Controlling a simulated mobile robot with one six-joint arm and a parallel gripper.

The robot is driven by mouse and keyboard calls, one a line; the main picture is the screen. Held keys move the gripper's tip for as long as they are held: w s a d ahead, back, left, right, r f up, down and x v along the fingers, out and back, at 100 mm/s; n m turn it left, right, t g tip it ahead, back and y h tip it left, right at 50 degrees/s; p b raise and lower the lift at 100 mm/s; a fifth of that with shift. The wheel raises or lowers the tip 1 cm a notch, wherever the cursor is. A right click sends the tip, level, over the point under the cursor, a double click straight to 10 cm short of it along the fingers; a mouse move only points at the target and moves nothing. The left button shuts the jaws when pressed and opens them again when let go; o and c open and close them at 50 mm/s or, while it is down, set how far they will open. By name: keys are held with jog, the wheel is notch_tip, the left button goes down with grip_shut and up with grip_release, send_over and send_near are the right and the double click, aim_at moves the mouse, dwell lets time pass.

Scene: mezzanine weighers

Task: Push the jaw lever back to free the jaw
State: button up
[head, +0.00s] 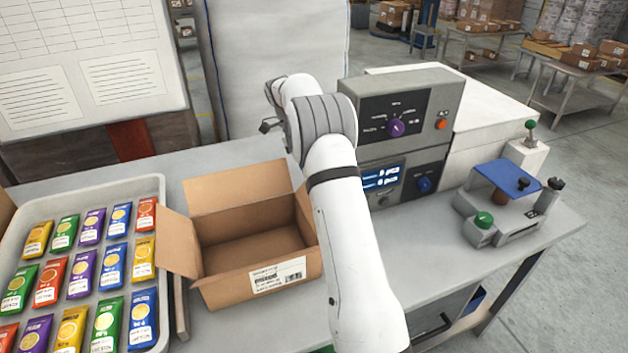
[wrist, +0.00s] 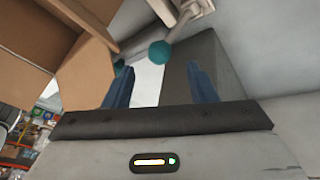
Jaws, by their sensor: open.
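In the wrist view my gripper (wrist: 160,88) shows two blue fingers set apart, with nothing between them. A teal ball knob (wrist: 161,52) on a pale lever arm (wrist: 185,28) is just beyond the fingertips, apart from them as far as I can see. A second teal knob (wrist: 118,66) is partly hidden beside the left finger. A grey block (wrist: 215,65) stands behind the right finger. I cannot tell for sure which knob belongs to the jaw lever. In the head view my arm hides this spot, and the gripper's fingers are not clearly seen there.
An open cardboard box (head: 275,278) stands left of my arm. A tray (head: 158,188) of coloured packets is at far left. A grey panelled machine (head: 445,95) stands behind my arm. At right is a fixture with a blue plate (head: 508,178) and a green knob (head: 484,220).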

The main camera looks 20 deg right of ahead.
jog(key=shift+p+x, duration=0.3)
jog(key=shift+x, duration=2.4)
jog(key=shift+c, duration=0.5)
grip_shut()
